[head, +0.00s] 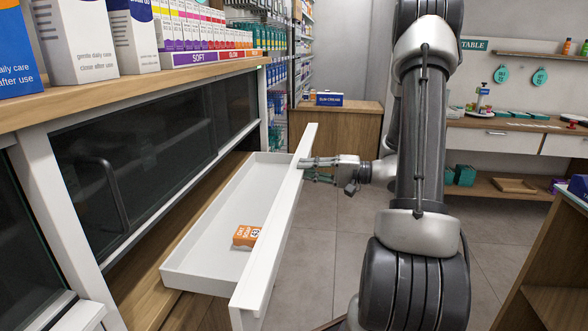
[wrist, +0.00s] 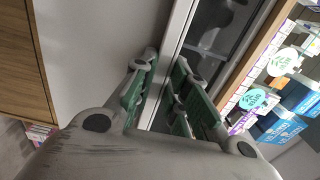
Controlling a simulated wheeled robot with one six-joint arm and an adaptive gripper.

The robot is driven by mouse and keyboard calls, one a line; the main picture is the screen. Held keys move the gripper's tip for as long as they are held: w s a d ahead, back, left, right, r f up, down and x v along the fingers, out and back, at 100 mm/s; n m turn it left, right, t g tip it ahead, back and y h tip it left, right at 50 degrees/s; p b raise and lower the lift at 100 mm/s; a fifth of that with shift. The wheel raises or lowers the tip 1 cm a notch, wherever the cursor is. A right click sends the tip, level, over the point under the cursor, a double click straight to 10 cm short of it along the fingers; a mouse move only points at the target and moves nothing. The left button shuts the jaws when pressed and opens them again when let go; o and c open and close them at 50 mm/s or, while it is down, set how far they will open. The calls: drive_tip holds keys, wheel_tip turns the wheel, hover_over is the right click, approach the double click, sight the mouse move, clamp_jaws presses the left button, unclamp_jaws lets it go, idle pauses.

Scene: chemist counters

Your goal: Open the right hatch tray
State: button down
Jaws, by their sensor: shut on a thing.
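The white hatch tray (head: 212,225) is pulled out from under the dark-glass counter hatch, with its shallow inside showing. Its long front panel (head: 275,235) stands upright along the right side. My gripper (head: 309,170) comes from the right and is shut on the upper edge of this panel, toward its far end. In the wrist view, the green-padded fingers of my gripper (wrist: 168,78) lie on either side of a pale panel edge (wrist: 178,35). The exact contact is partly hidden by the fingers.
A small orange box (head: 246,236) lies in the tray. Boxed products (head: 200,28) line the wooden shelf (head: 150,82) above the dark glass (head: 140,155). A wooden counter (head: 345,135) stands behind. Tiled floor (head: 325,255) is open right of the tray; another counter (head: 560,250) edges the right.

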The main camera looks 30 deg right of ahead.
drive_tip(key=shift+s+d, duration=0.2)
drive_tip(key=shift+d, duration=0.1)
drive_tip(key=c, duration=1.4)
unclamp_jaws()
drive_tip(key=v, duration=1.2)
drive_tip(key=shift+f, duration=0.1)
